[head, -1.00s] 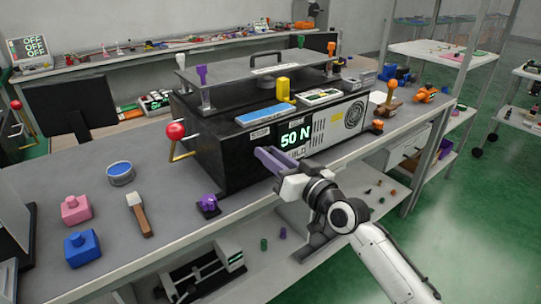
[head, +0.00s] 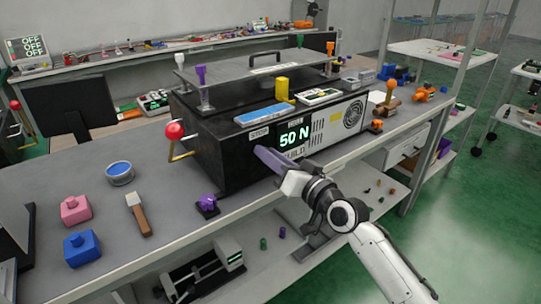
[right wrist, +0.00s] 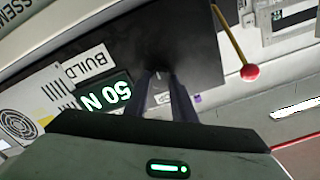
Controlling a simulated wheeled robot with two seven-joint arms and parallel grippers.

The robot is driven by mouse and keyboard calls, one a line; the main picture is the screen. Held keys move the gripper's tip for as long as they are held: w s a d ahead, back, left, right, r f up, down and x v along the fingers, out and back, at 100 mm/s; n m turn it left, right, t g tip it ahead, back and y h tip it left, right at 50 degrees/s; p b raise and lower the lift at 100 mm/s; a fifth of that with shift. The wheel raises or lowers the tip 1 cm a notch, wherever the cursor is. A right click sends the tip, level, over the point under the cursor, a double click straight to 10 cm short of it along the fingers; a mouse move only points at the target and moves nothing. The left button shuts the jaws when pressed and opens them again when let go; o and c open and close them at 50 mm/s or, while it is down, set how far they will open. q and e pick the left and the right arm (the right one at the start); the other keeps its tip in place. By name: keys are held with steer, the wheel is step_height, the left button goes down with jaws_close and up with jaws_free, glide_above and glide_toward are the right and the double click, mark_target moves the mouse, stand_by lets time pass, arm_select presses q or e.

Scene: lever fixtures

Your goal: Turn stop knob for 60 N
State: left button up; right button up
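The black machine box (head: 225,165) stands on the workbench. Its display (head: 293,138) reads 50 N, and a STOP label (head: 260,133) is on its front face just left of it. My right gripper (head: 262,153) reaches that face just below the label. The stop knob itself is hidden behind the fingers in the head view. In the right wrist view my right gripper's fingers (right wrist: 161,78) point at the dark panel beside the display (right wrist: 104,98), with a narrow gap and a small pale spot between the tips. I cannot tell whether they press on a knob. My left gripper is out of view.
A lever with a red ball (head: 175,131) sticks out at the box's left side. A purple knob fixture (head: 208,204), a hammer-like tool (head: 138,213), a pink block (head: 76,209) and a blue block (head: 82,247) lie on the bench. The front right floor is clear.

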steer(key=o, duration=0.4)
steer(key=v, duration=1)
steer(key=shift+s+d, duration=0.1)
steer(key=shift+s, duration=0.05)
steer(key=s+d+f+g+h, duration=0.2)
steer(key=s+d+f+h, duration=0.1)
steer(key=s+f, duration=0.8)
steer(key=s+d+f+g+h, duration=0.25)
steer(key=s+f, duration=0.45)
steer(key=f, duration=0.9)
steer(key=s+d+f+h, duration=0.1)
steer(key=s+f, duration=0.1)
steer(key=s, duration=0.2)
steer(key=s+d+f+g, duration=0.1)
steer(key=s+d+f, duration=0.1)
steer(key=s, duration=0.2)
steer(key=s+d+f+h, duration=0.1)
steer(key=s+f, duration=0.2)
steer(key=s, duration=0.1)
steer(key=shift+d+f+n+g+h, duration=0.1)
steer(key=shift+d+n+g+h, duration=0.2)
steer(key=shift+n+h, duration=0.1)
